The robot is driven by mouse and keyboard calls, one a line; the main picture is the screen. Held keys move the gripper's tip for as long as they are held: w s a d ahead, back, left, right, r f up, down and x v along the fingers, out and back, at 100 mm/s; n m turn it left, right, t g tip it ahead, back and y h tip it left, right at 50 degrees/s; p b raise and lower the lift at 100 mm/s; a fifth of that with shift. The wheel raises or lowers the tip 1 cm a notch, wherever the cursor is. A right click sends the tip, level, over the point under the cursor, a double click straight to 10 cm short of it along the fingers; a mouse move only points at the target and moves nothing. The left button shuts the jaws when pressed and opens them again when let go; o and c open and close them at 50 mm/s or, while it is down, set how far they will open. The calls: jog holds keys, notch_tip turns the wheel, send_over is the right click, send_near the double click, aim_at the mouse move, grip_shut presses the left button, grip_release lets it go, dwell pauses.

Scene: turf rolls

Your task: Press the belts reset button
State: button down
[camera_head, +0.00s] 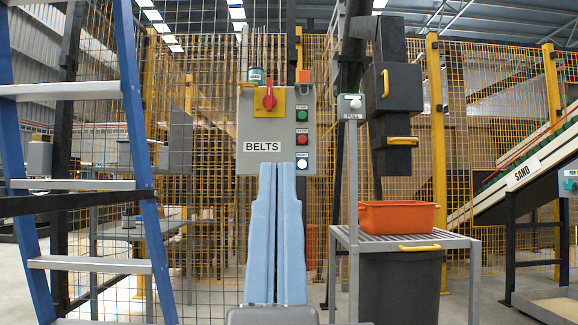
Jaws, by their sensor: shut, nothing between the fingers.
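A grey control box (253,122) labelled BELTS stands ahead, with a red rotary switch on a yellow plate (268,100). On its right side is a column of buttons: green (302,115), red (302,140), and at the bottom a white one under a small blue label (302,163), apparently the reset button; the label is too small to read surely. My gripper (276,166) has two long light-blue fingers, shut and empty, pointing up the picture. Its tips appear just left of the white button, over the box's lower edge. I cannot tell whether they touch the box.
A blue stepladder (138,150) stands close on the left. On the right, a post carries a PULL knob (350,103), beside a metal table (400,243) with an orange bin (397,217). Yellow mesh fencing closes the back.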

notch_tip(320, 180, up, 70)
jog(key=p, duration=7)
jog(key=shift+a, duration=0.1)
